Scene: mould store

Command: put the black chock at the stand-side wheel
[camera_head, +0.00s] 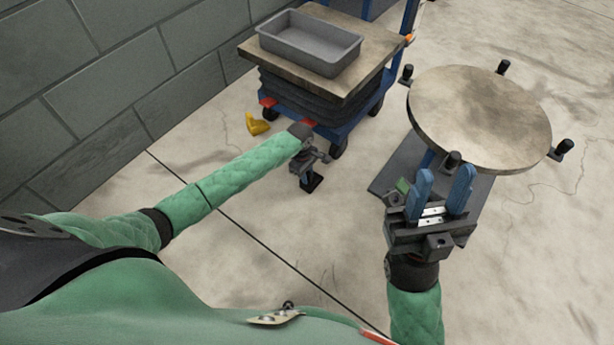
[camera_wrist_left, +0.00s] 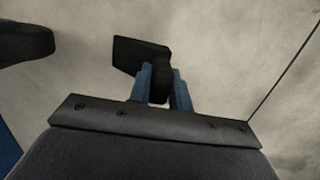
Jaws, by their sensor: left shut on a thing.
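The black chock (camera_head: 313,184) is low over or on the floor, held in my left gripper (camera_head: 308,170). In the left wrist view the chock (camera_wrist_left: 137,54) sits between the blue fingers of the left gripper (camera_wrist_left: 163,88), which are shut on its upright part. I cannot tell whether it touches the floor. The trolley wheel nearest the stand (camera_head: 337,147) is just up and right of the chock, apart from it. A dark rounded shape (camera_wrist_left: 25,43), probably that wheel, shows in the left wrist view. My right gripper (camera_head: 444,190) is open and empty, in front of the stand.
The blue lift trolley (camera_head: 362,125) carries a wooden top (camera_head: 375,62) with a grey tray (camera_head: 311,43). A yellow chock (camera_head: 257,124) lies by its left wheel. The round-topped stand (camera_head: 480,118) with black knobs is at the right. A block wall (camera_head: 110,80) is at left.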

